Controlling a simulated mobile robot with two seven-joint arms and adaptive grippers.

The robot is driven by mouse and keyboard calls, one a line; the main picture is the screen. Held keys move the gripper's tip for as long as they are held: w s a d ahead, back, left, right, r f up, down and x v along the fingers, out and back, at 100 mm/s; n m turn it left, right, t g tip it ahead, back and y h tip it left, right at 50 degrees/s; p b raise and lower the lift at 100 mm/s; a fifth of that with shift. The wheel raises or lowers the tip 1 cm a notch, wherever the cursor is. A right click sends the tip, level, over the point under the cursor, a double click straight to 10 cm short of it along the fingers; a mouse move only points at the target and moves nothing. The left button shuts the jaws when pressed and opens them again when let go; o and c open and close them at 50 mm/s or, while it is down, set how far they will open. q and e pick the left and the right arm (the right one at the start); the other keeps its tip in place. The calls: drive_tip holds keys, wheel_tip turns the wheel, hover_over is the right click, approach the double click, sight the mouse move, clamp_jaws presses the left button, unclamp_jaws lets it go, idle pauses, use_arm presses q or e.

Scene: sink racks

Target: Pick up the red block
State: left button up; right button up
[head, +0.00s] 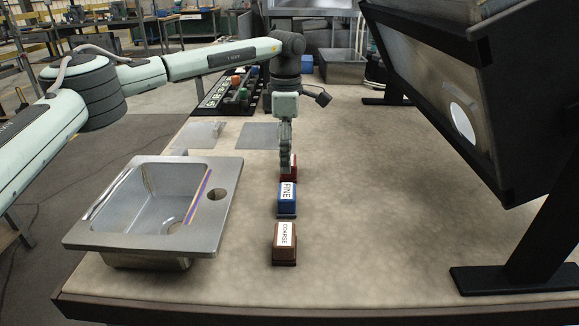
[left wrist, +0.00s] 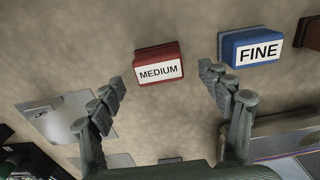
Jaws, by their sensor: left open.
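The red block (left wrist: 160,52), with a white label reading MEDIUM, lies on the table. In the left wrist view it sits just beyond and between the fingertips of my left gripper (left wrist: 161,80). The fingers are spread and empty, with a gap to the block. In the head view my left gripper (head: 286,165) points down and hides most of the red block (head: 293,173). Whether the fingers touch it cannot be told there. My right gripper is not in view.
A blue FINE block (head: 287,198) sits close in front of the red one, and a brown COARSE block (head: 285,243) nearer still. A metal sink (head: 120,240) lies left. A black-framed rack (head: 525,240) stands right. Table between blocks and rack is clear.

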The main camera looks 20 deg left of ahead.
sight(291, 177)
use_arm(q)
drive_tip(key=shift+f, duration=1.4)
drive_tip(key=shift+c, duration=0.5)
drive_tip(key=c, duration=1.3)
drive_tip(key=shift+o, duration=0.2)
